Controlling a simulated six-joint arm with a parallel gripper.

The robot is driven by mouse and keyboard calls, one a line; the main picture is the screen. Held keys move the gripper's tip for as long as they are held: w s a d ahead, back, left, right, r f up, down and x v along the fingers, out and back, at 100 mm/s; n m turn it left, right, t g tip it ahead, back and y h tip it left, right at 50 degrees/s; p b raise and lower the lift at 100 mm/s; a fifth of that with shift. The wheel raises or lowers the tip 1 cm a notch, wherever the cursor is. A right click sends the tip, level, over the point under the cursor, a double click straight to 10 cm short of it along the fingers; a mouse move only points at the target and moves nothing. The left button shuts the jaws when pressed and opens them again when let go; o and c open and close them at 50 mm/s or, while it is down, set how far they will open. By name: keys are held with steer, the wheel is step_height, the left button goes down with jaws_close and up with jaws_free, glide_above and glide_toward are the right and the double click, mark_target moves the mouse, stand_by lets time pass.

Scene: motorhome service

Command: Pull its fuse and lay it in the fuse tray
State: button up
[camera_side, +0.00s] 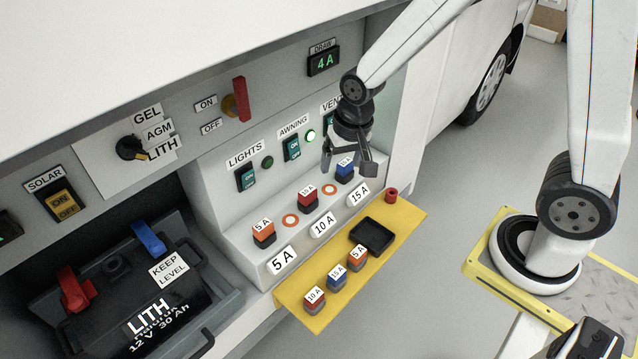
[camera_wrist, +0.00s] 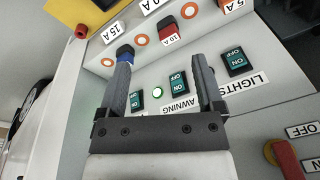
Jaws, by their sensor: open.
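My gripper (camera_side: 347,165) is open and empty in front of the panel, near the blue 15 A fuse (camera_side: 344,172). In the wrist view my gripper (camera_wrist: 161,58) has the blue fuse (camera_wrist: 124,52) at its left fingertip, partly hidden, and the red 10 A fuse (camera_wrist: 168,30) beyond the gap. The red fuse (camera_side: 308,198) and orange 5 A fuse (camera_side: 264,235) sit upright on the panel ledge. The small black tray (camera_side: 372,236) on the yellow shelf looks empty. The lamp by AWNING (camera_side: 311,135) glows green; the lamp by LIGHTS (camera_side: 267,162) is dark.
Loose red (camera_side: 314,302), blue (camera_side: 337,279) and orange (camera_side: 357,257) fuses stand on the yellow shelf (camera_side: 400,225), with a small red cylinder (camera_side: 391,195) at its far end. A red-handled ON/OFF switch (camera_side: 242,99) and a black battery (camera_side: 130,285) are left. The draw display (camera_side: 323,61) reads 4A.

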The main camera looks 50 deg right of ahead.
steer(key=w+a+f+m+g, duration=0.1)
steer(key=w+a+f+m, duration=0.45)
steer(key=w+m, duration=0.2)
steer(key=m+g, duration=0.1)
steer(key=m, duration=0.4)
glide_above(262, 224)
step_height(262, 224, down, 7)
steer(key=shift+s+r, duration=0.1)
steer(key=shift+r, duration=0.05)
steer(key=shift+f, duration=3.85)
steer(key=shift+c, duration=0.2)
jaws_close()
steer(key=shift+r, duration=0.6)
